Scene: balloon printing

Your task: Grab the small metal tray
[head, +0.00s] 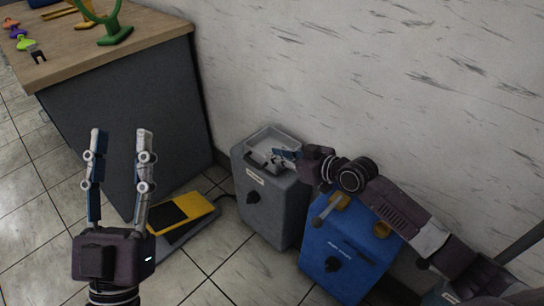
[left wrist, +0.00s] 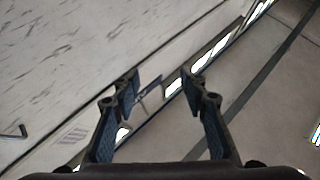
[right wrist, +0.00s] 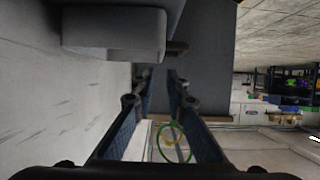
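The small metal tray (head: 272,143) sits on top of the grey machine (head: 268,208) by the wall. My right gripper (head: 280,158) is at the tray's front right side. In the right wrist view its fingers (right wrist: 158,76) are partly open, with the handle close beyond the tips and nothing clearly between them. My left gripper (head: 119,133) is open and empty, fingers pointing up, in front of the counter.
A blue machine (head: 345,245) with yellow parts stands right of the grey one. A yellow and black floor device (head: 180,212) lies between the counter and the grey machine. The wood-topped counter (head: 150,40) holds a green ring stand (head: 112,36) and small colored pieces. The wall is close behind.

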